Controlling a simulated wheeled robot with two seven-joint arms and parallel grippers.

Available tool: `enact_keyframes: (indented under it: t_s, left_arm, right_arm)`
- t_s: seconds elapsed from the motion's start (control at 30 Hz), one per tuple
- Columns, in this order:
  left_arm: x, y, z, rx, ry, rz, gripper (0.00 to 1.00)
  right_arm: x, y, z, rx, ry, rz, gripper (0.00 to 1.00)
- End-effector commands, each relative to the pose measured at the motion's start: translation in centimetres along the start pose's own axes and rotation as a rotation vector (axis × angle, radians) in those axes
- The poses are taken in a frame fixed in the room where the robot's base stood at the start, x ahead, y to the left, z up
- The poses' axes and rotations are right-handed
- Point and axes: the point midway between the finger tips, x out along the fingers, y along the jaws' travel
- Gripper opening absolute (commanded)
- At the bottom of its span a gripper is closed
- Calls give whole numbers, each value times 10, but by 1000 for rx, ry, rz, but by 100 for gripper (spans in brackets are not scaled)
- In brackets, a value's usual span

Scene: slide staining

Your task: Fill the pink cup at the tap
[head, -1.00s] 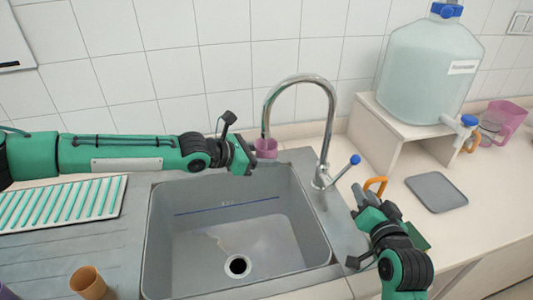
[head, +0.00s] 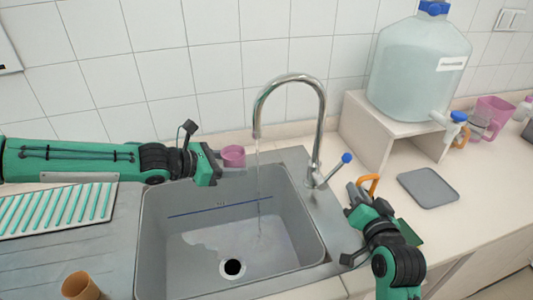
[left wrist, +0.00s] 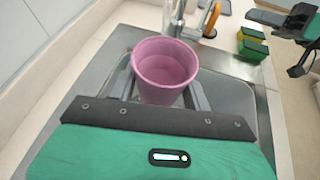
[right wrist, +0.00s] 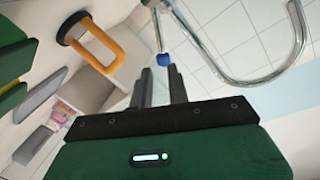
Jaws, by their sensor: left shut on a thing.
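The pink cup (head: 233,156) is upright above the back left of the sink, left of the falling water. My left gripper (head: 214,165) is shut on it. The left wrist view shows the cup (left wrist: 165,68) between the two fingers; I cannot tell how full it is. The curved chrome tap (head: 318,120) stands at the sink's back right corner. A thin water stream (head: 258,165) runs from its spout into the sink. My right gripper (head: 360,194) is near the blue-tipped tap lever (head: 337,169), apart from it. The right wrist view shows a narrow gap between its fingers (right wrist: 162,80).
The grey sink (head: 150,245) lies below. An orange loop handle (head: 370,183) stands close behind my right gripper. A large water bottle (head: 418,65) sits on a white stand, with a grey mat (head: 428,187) in front. An orange-brown cup (head: 80,286) stands front left.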

Motion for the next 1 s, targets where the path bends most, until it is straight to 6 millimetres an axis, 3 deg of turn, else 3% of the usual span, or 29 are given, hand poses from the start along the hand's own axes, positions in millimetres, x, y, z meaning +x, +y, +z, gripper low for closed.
enact_keyframes:
  t_s: [0.1, 0.37, 0.63, 1.0]
  left_arm:
    - [0, 0, 0, 0, 0, 0, 24]
    - [0, 0, 0, 0, 0, 0, 24]
    - [0, 0, 0, 0, 0, 0, 24]
    - [0, 0, 0, 0, 0, 0, 24]
  right_arm:
    - [0, 0, 0, 0, 0, 0, 0]
    - [-3, 3, 5, 57, -20, -40, 0]
    - [-18, 13, 14, 288, -83, -178, 0]
    - [-45, 36, 7, 677, -169, -333, 0]
